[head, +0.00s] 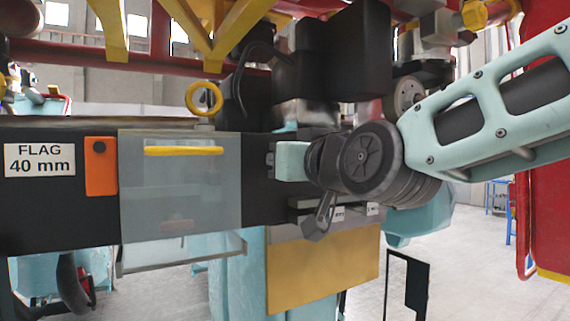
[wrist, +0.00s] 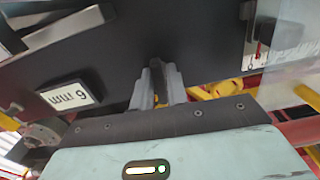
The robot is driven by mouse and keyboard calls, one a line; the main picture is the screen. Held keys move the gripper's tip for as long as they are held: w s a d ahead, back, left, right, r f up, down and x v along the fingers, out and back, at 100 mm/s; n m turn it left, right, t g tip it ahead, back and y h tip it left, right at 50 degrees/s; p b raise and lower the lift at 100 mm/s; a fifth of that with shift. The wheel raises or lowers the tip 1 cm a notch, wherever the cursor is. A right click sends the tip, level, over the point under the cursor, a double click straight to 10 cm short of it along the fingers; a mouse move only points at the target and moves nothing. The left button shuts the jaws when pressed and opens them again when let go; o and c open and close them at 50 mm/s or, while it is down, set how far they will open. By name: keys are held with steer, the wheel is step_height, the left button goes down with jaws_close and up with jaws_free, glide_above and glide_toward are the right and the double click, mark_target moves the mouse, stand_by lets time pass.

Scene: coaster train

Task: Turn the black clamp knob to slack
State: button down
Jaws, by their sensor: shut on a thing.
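In the wrist view my gripper (wrist: 160,88) has its two grey fingers close together on a narrow dark piece, which I take to be the black clamp knob (wrist: 157,65). Little of the knob shows between the fingers, and I cannot tell its turn angle. A black surface lies right behind it. In the head view my arm comes in from the right, and its dark wrist joints cover the area at the right end of the black beam (head: 258,195). The knob cannot be made out there.
A white label reading 6 mm (wrist: 73,96) shows upside down in the wrist view. In the head view a clear guard with a yellow handle (head: 184,151), an orange tag (head: 100,166) and a FLAG 40 mm label (head: 40,160) sit left. A yellow ring (head: 204,98) stands above the beam.

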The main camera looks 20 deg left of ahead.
steer(key=shift+r+n, duration=0.1)
steer(key=shift+n, duration=0.2)
stand_by(0.4)
steer(key=c, duration=1.5)
jaws_free()
steer(key=shift+w, duration=0.1)
steer(key=b+v, duration=0.5)
steer(key=v, duration=1.2)
steer(key=shift+s+d, duration=0.1)
steer(key=shift+s, duration=0.15)
